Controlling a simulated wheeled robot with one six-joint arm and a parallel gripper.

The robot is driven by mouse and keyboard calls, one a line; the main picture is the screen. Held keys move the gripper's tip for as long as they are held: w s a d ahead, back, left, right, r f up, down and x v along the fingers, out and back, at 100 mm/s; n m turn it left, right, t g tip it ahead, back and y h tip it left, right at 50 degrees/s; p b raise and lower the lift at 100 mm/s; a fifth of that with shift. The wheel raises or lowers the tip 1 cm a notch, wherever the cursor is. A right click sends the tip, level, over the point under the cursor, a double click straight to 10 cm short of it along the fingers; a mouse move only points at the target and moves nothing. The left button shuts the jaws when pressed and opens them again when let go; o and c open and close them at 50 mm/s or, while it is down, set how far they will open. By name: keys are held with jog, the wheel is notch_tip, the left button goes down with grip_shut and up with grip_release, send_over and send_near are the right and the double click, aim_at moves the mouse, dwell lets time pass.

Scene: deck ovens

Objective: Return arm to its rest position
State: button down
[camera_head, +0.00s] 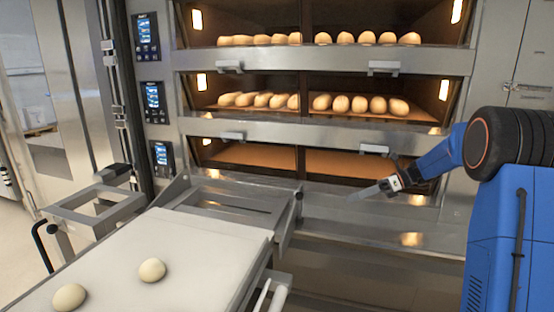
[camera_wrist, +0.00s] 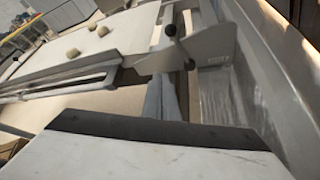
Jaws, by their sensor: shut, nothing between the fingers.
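My gripper (camera_head: 364,193) is at the end of my blue arm, to the right of the loader in the head view. It points left, in front of the lowest oven deck's opening. Its fingers are shut and empty. In the wrist view the fingers (camera_wrist: 164,98) show as narrow grey bars beyond the wrist housing, pointing toward the loader. Nothing visibly touches the fingertips in the head view.
Upper decks hold rows of loaves (camera_head: 360,104); the bottom deck (camera_head: 345,163) looks empty. Control panels (camera_head: 152,102) line the left.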

jog(key=s+a+r+n+h, duration=0.15)
jog(key=s+n, duration=0.25)
jog(key=s, duration=0.4)
jog(key=s+a+n+h, duration=0.2)
jog(key=s+n+h, duration=0.1)
jog(key=s, duration=0.5)
jog(key=s+a+r+n+h, duration=0.15)
jog(key=s+n, duration=0.25)
jog(key=s, duration=0.4)
jog(key=s+d+f+n+t+h, duration=0.1)
jog(key=s+d+f+n+h, duration=0.1)
jog(key=s+n, duration=0.2)
jog(key=s+d+f+n+t+h, duration=0.1)
jog(key=s+n, duration=0.3)
jog(key=s, duration=0.6)
jog(key=s+d+f+n+t+h, duration=0.2)
jog(key=s+d+n+h, duration=0.1)
jog(key=s, duration=0.4)
jog(key=shift+s+d+f+n+h, duration=0.15)
jog(key=shift+d+f+n+h, duration=0.35)
jog(key=shift+n, duration=0.6)
